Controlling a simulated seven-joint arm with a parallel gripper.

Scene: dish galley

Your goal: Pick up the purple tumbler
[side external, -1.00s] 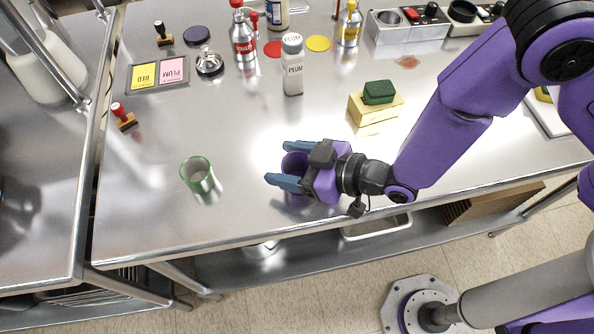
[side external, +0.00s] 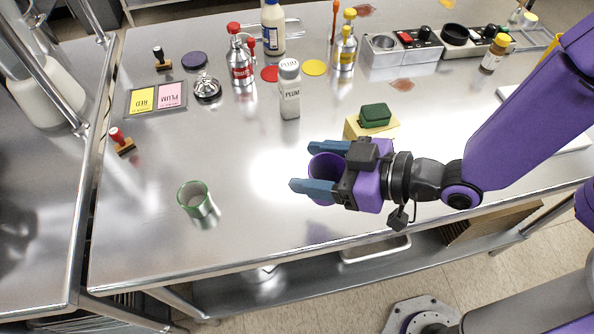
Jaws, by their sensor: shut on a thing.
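The purple tumbler (side external: 322,168) is between the two blue fingers of my gripper (side external: 318,168). The gripper is shut on it. Its open rim faces up, and its lower part is partly hidden by the near finger. It appears raised above the steel counter (side external: 240,235), though the exact gap is hard to tell.
A green-rimmed tumbler (side external: 198,200) stands to the left on the counter. A PLUM bottle (side external: 289,90) stands behind my gripper. A green sponge (side external: 375,115) sits on a yellow block (side external: 354,128) just behind it. The counter between the two tumblers is clear.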

